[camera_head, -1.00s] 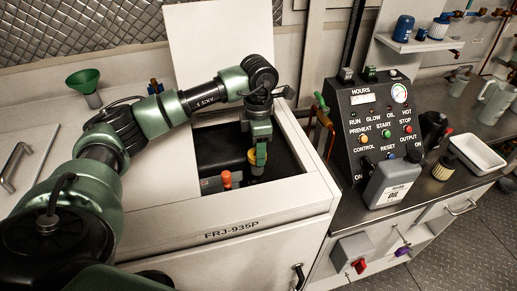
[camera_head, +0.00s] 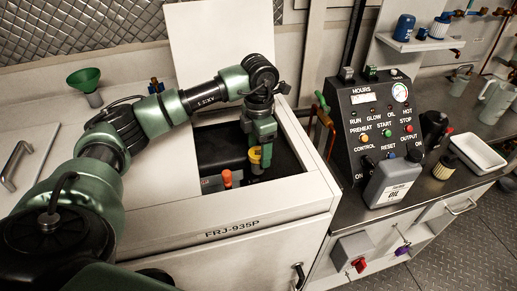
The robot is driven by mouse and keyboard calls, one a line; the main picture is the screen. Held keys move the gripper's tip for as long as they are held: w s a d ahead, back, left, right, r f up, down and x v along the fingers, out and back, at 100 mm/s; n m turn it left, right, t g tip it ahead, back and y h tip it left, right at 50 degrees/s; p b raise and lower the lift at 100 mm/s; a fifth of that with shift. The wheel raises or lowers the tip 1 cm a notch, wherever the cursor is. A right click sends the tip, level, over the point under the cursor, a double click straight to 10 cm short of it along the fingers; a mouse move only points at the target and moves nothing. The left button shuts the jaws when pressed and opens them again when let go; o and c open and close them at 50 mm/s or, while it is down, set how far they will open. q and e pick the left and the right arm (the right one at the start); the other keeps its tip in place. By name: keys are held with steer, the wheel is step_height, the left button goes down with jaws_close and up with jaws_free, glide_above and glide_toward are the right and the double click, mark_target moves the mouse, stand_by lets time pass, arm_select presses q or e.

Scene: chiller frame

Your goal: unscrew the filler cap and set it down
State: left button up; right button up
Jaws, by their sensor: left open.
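The yellow filler cap (camera_head: 254,155) shows inside the open hatch of the white cabinet, low beside my left gripper. My left gripper (camera_head: 261,163) points down into the hatch and is open. Its fingers are at the cap; whether they touch it I cannot tell, as the gripper partly hides it. My right gripper is not in view.
An orange-red knob (camera_head: 227,178) stands in the hatch left of the cap. The raised lid (camera_head: 218,40) is behind. A green funnel (camera_head: 85,82) stands on the cabinet top. An oil jug (camera_head: 391,183) and control panel (camera_head: 378,120) are to the right.

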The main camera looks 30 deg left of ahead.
arm_select(q)
steer(key=m+b, duration=0.1)
steer(key=m, duration=0.1)
steer(key=shift+f+m, duration=0.15)
steer(key=shift+m, duration=0.15)
steer(key=m+b, duration=0.1)
steer(key=m, duration=0.3)
steer(key=shift+b, duration=0.3)
steer(key=m+b, duration=0.1)
steer(key=m, duration=0.4)
steer(key=shift+s, duration=0.1)
steer(key=m, duration=0.2)
steer(key=shift+m+b, duration=0.3)
steer(key=shift+b, duration=0.1)
jaws_close()
